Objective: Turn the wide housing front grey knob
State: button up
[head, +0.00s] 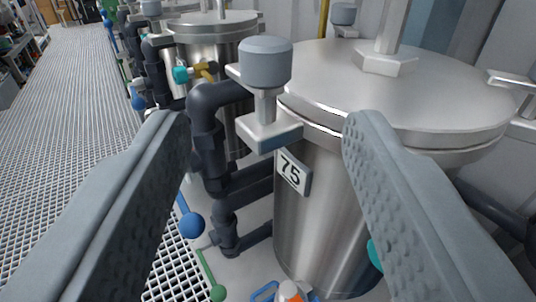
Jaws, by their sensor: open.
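The grey knob (266,64) is a short upright cylinder on a metal stem and bracket at the front rim of the wide steel housing (330,225). The housing carries a plate marked 75 (293,172). My gripper (258,125) is open, one finger at the left and one at the right of the picture. The knob appears between and beyond the fingertips, slightly above them in the picture. Nothing is between the fingers, and they do not appear to touch the knob.
Dark pipes (207,130) run down just left of the housing. Another steel vessel (215,40) stands behind. A grating walkway (75,90) is free at left.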

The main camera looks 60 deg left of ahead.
jog(key=v, duration=0.6)
jog(key=shift+s+d, duration=0.2)
jog(key=shift+d, duration=0.15)
dwell(1.0)
